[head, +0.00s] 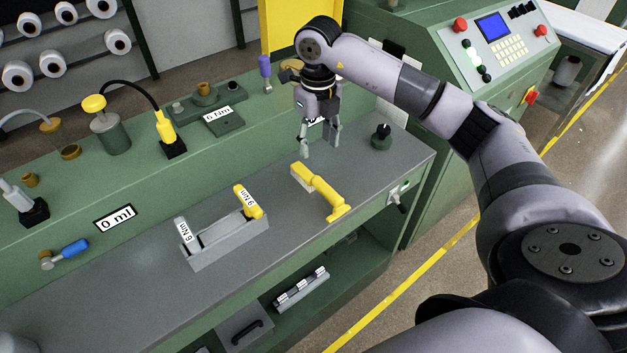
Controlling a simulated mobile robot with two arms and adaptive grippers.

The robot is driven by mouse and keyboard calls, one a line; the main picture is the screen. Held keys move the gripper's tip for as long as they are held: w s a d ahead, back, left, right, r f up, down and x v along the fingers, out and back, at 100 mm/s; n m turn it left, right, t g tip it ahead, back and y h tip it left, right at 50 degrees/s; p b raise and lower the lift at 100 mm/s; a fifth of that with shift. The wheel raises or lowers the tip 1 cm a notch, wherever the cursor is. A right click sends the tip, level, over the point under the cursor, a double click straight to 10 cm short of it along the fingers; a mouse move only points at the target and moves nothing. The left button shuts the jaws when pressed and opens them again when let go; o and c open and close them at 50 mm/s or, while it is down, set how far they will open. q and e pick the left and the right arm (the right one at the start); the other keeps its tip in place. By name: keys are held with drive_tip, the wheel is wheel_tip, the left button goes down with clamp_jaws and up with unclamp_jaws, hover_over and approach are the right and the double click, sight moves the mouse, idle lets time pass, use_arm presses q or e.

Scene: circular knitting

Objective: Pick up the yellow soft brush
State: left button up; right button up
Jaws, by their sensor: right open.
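The yellow soft brush (328,195) lies on the grey worktop (290,240), right of the middle. Its pale bristle side faces the left front, and its handle points to the lower right. My right gripper (319,150) hangs fingers down just behind the brush's head, apart from it in the picture. Its fingers are spread with nothing between them. Its exact height above the worktop is hard to tell. My left gripper is out of view.
A grey holder (225,242) with "6 Nm" and "9 Nm" tools stands left of the brush. Bottles and a green ledge line the back. Worktop around the brush is clear.

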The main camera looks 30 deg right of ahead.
drive_tip(key=p, duration=0.1)
hover_over(317, 177)
wheel_tip(317, 177, down, 6)
drive_tip(key=shift+s+r, duration=0.1)
drive_tip(key=shift+r, duration=0.05)
wheel_tip(317, 177, down, 3)
drive_tip(key=shift+f+p, duration=0.1)
drive_tip(key=shift+p, duration=0.2)
wheel_tip(317, 177, down, 4)
drive_tip(key=shift+a+f+p, duration=0.1)
drive_tip(key=shift+f+p, duration=0.05)
drive_tip(key=shift+p, duration=0.6)
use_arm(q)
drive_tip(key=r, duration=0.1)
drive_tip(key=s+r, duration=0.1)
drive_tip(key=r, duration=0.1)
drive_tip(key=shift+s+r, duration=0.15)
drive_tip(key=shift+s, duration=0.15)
use_arm(e)
drive_tip(key=shift+f, duration=0.2)
drive_tip(key=shift+c, duration=0.5)
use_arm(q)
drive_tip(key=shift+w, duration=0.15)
use_arm(e)
clamp_jaws()
